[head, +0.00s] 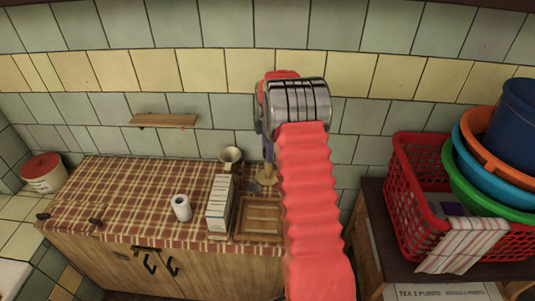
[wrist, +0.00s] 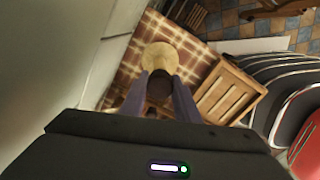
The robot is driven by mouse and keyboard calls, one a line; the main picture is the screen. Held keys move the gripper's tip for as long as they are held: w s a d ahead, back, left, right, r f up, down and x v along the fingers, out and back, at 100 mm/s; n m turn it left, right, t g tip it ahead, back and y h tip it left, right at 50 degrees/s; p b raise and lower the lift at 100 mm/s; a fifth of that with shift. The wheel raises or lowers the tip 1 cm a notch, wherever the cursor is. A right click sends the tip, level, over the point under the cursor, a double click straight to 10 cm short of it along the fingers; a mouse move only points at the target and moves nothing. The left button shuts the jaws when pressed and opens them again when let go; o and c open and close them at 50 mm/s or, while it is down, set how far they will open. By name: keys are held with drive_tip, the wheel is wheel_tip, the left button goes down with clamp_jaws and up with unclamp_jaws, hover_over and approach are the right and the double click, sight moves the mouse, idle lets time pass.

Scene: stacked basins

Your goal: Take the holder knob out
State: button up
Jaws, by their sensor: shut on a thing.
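The holder knob (wrist: 159,88) is a dark brown piece in the wrist view, between the two blue-grey fingers of my gripper (wrist: 160,76). My gripper is shut on it. A round pale wooden base (wrist: 160,57) shows beyond the fingertips, on the checked cloth. In the head view my gripper (head: 268,152) points down above the round base (head: 266,179), near the back of the counter. The knob cannot be made out there. I cannot tell whether the knob is still joined to the holder.
A slatted wooden crate (head: 260,216), a white ribbed box (head: 219,206), a white roll (head: 181,208) and a beige mug (head: 230,158) stand nearby. The tiled wall is close behind. A red basket (head: 408,220) and stacked basins are at right. The cloth's left half is mostly clear.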

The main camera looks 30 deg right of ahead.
drive_tip(key=o, duration=1.2)
drive_tip(key=shift+r, duration=0.1)
wheel_tip(320, 180, up, 14)
drive_tip(key=shift+f, duration=0.25)
